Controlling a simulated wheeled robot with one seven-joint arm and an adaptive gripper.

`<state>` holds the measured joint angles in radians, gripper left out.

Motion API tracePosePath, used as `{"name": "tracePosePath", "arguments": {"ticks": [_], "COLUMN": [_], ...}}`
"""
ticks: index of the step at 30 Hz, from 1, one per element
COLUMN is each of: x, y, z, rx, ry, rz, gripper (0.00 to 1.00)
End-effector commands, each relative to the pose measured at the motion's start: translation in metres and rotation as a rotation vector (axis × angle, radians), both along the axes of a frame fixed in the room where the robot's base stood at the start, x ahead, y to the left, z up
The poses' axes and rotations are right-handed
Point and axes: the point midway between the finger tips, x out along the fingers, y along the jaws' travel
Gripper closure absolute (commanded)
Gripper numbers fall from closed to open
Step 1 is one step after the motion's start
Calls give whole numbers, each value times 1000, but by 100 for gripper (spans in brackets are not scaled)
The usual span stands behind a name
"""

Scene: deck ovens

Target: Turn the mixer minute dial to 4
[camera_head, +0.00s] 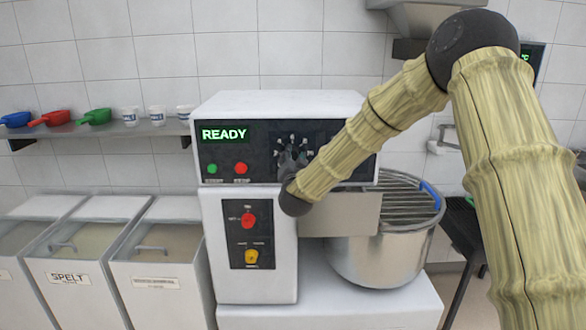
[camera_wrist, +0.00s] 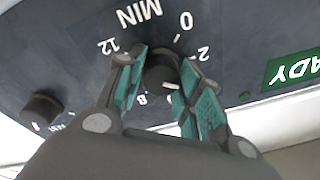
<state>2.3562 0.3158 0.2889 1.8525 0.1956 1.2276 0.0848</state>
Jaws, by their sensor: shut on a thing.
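The mixer minute dial (camera_wrist: 161,69) is a dark round knob on a dark panel, seen upside down in the wrist view. My gripper (camera_wrist: 163,58) has its two teal fingers shut on the knob, one on each side. The label MIN and the numbers 12, 0, 2 and 8 show around it; the other numbers are hidden behind the fingers. A white mark on the knob points down and slightly right in the wrist view; I cannot tell its exact number. In the head view, my wrist covers part of the dial area of the mixer (camera_head: 252,238).
A second dark knob (camera_wrist: 42,110) sits left in the wrist view. The panel has a green READY display (camera_head: 224,134), a green button (camera_head: 212,168) and a red button (camera_head: 241,168). A steel bowl (camera_head: 375,262) stands right, flour bins (camera_head: 160,282) left.

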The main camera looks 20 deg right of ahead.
Motion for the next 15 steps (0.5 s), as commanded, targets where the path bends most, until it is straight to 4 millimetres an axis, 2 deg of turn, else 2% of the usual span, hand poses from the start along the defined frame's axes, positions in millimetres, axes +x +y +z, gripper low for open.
{"name": "tracePosePath", "arguments": {"ticks": [6, 15], "x": [2, 2], "y": [-3, -2], "z": [4, 7], "rx": [107, 168], "ry": [-43, -61], "rz": [-5, -4], "gripper": [88, 88]}}
